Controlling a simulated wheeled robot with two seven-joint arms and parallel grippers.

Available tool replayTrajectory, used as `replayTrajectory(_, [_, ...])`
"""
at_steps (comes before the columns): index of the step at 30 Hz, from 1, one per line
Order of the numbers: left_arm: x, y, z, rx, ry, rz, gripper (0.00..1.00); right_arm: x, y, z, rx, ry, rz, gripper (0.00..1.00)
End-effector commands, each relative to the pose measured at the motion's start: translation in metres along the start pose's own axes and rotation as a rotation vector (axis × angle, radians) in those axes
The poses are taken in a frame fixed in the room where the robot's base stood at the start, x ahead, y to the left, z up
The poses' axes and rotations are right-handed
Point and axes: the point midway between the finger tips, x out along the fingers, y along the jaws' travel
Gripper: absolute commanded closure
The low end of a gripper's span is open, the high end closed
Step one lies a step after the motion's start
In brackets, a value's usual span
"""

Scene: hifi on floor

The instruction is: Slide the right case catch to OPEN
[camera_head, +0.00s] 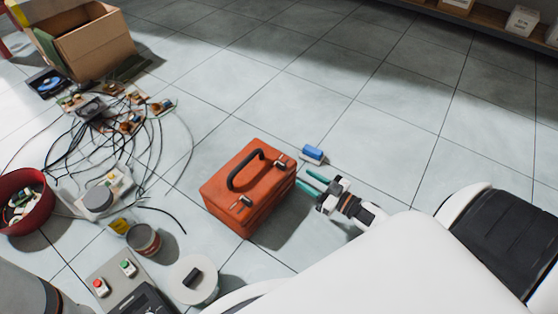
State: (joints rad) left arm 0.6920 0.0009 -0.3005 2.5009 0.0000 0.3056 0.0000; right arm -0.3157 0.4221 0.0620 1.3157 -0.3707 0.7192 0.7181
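The orange case (232,190) stands on the tiled floor near the middle of the head view, with a black handle on top. A small metallic catch (245,201) shows at its near top edge, and another small fitting (280,163) sits farther along the right top edge. Their settings are too small to read. My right gripper (303,178) is just right of the case, with its two teal fingers apart and pointing at the case's right side. Nothing shows between the fingers. I cannot tell whether they touch the case. My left gripper is not in view.
A blue block (313,153) lies just beyond my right gripper. Tangled cables and circuit boards (128,122), a red bin (27,205), a can (144,239) and a button panel (115,275) fill the left side. A cardboard box (95,45) stands behind.

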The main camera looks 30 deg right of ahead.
Motion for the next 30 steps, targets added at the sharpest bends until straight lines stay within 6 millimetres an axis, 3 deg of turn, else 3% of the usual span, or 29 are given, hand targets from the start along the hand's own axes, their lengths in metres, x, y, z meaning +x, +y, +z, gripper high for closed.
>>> replayTrajectory(9, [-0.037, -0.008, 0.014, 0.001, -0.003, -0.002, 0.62, 0.065, 0.0, -0.005, -0.002, -0.003, 0.001, 0.62])
replayTrajectory(15, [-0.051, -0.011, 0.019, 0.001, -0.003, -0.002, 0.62, 0.092, 0.0, -0.003, -0.002, -0.002, 0.0, 0.62])
replayTrajectory(28, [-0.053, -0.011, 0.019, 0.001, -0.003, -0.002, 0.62, 0.102, 0.0, 0.0, 0.0, 0.001, -0.001, 0.62])
replayTrajectory(30, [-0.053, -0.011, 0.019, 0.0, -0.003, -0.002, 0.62, 0.102, 0.0, 0.0, 0.0, 0.001, -0.001, 0.73])
